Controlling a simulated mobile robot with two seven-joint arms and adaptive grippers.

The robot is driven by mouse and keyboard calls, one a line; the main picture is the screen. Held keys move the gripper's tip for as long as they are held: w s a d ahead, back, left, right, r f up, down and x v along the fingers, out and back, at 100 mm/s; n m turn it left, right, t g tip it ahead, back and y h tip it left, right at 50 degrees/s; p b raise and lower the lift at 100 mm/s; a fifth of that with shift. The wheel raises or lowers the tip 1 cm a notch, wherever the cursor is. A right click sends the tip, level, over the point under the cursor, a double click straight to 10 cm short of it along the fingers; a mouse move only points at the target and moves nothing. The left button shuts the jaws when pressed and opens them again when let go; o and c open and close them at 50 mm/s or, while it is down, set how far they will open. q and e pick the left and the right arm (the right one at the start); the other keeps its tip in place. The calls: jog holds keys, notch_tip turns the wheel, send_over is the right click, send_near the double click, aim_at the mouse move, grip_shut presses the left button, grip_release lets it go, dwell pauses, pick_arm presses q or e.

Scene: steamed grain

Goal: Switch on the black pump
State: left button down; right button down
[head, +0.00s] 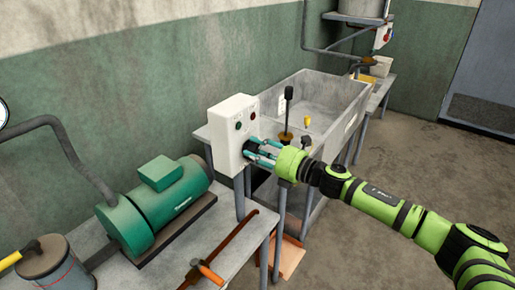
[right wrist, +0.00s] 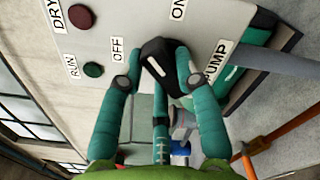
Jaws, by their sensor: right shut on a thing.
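A black knob (right wrist: 158,58) with a white mark sits on the light grey control box (right wrist: 105,22), between labels reading OFF, ON and PUMP. I cannot tell for sure which label its mark points at. My right gripper (right wrist: 158,72) has its teal fingers around the knob and is shut on it. In the head view my right gripper (head: 254,149) reaches the front of the control box (head: 226,113) from the right and mostly hides the knob. The pump and motor (head: 158,202) on the bench at left are green, not black. My left gripper is not in view.
A red and a green button (head: 238,126) sit high on the box. An orange-handled tool (head: 211,273) lies on the front bench. The floor at right is clear.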

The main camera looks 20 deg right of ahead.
jog(key=m+p, duration=0.2)
jog(key=m, duration=0.2)
jog(key=shift+d+r, duration=0.1)
jog(key=shift+r, duration=0.05)
jog(key=m+p, duration=0.2)
jog(key=m, duration=0.2)
jog(key=shift+w+d, duration=0.1)
jog(key=shift+w, duration=0.05)
jog(key=shift+m+p, duration=0.3)
jog(key=c, duration=0.9)
grip_release()
jog(key=shift+f, duration=0.2)
jog(key=shift+d, duration=0.15)
jog(key=v, duration=1.2)
